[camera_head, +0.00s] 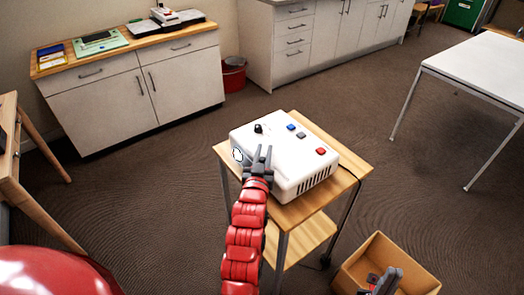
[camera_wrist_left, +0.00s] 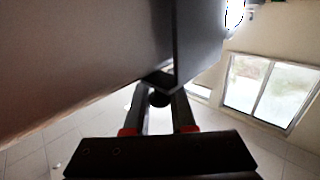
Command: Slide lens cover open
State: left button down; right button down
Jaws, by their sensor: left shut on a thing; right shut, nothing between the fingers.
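The white projector (camera_head: 290,150) sits on a small wooden-topped cart. Its round pale lens (camera_head: 238,154) shows on the front left face, just left of my left gripper (camera_head: 262,158). My left gripper is at the projector's front face. In the left wrist view, its two fingers (camera_wrist_left: 160,108) are on either side of a small dark knob (camera_wrist_left: 159,98), apparently the lens cover's, and are shut on it. The rest of the cover is hard to make out in the head view, behind the gripper. My right gripper (camera_head: 384,281) is low at the bottom right, shut and empty, away from the projector.
The cart top (camera_head: 345,178) has a narrow bare edge around the projector. An open cardboard box (camera_head: 405,262) stands on the floor at the lower right, by my right gripper. A white table (camera_head: 485,68) stands at the right. Open carpet lies between.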

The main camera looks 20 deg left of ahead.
pick_arm(q)
jog(key=c, duration=0.8)
grip_release()
jog(key=shift+d+f, duration=0.1)
jog(key=shift+d, duration=0.15)
jog(key=shift+o, duration=0.2)
jog(key=shift+a, duration=0.1)
jog(key=s+d+p, duration=0.2)
jog(key=s+p, duration=0.2)
jog(key=s, duration=1.3)
jog(key=shift+s, duration=0.15)
jog(key=shift+d, duration=0.15)
